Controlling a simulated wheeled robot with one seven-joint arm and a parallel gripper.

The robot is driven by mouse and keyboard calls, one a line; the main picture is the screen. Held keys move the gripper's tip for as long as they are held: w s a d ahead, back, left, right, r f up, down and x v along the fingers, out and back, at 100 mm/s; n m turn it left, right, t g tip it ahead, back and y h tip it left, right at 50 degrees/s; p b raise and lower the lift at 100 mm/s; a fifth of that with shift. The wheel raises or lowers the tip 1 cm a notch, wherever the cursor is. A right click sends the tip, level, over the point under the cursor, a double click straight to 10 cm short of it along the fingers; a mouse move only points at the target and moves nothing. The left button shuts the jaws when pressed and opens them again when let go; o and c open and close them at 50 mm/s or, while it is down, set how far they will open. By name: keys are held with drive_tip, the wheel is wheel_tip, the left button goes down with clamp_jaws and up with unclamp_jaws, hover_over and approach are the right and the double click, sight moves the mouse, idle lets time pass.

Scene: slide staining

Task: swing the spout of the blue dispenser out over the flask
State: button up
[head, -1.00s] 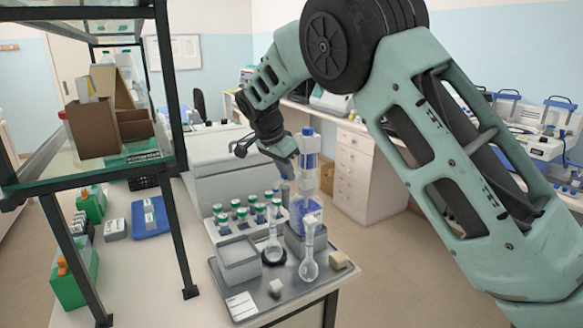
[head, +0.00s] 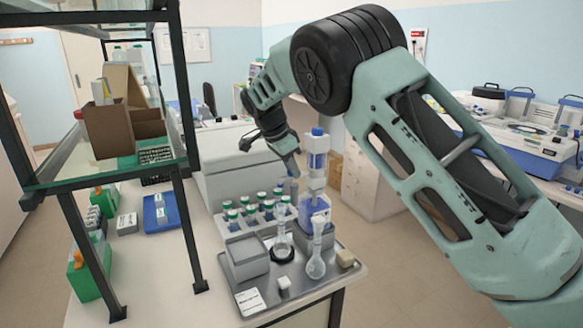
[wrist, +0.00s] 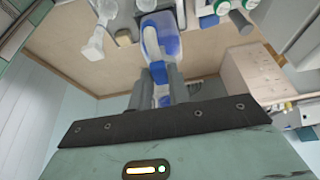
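The blue dispenser (head: 316,165) stands upright at the back right of a grey tray, with a blue cap and a blue lower body. In the wrist view its blue and white body (wrist: 162,38) lies ahead of my fingers. One clear flask (head: 281,247) stands in a dark ring in front and to the left of it. Another round-bottomed glass vessel (head: 316,264) is at its front. My gripper (head: 293,170) is beside the dispenser's upper part, on its left. In the wrist view my fingers (wrist: 161,88) are apart, with a blue and white part showing between them; contact is unclear. I cannot make out the spout's direction.
The grey tray (head: 262,299) also holds a grey box (head: 247,258) and small blocks. A rack of several green-capped bottles (head: 248,215) stands behind it. A dark-framed shelf (head: 182,215) is at the left. The floor to the right of the table is clear.

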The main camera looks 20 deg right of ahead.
drive_tip(key=o, duration=0.3)
drive_tip(key=b+v, duration=0.1)
drive_tip(key=v, duration=1.6)
drive_tip(key=shift+r, duration=0.2)
drive_tip(key=shift+f, duration=0.1)
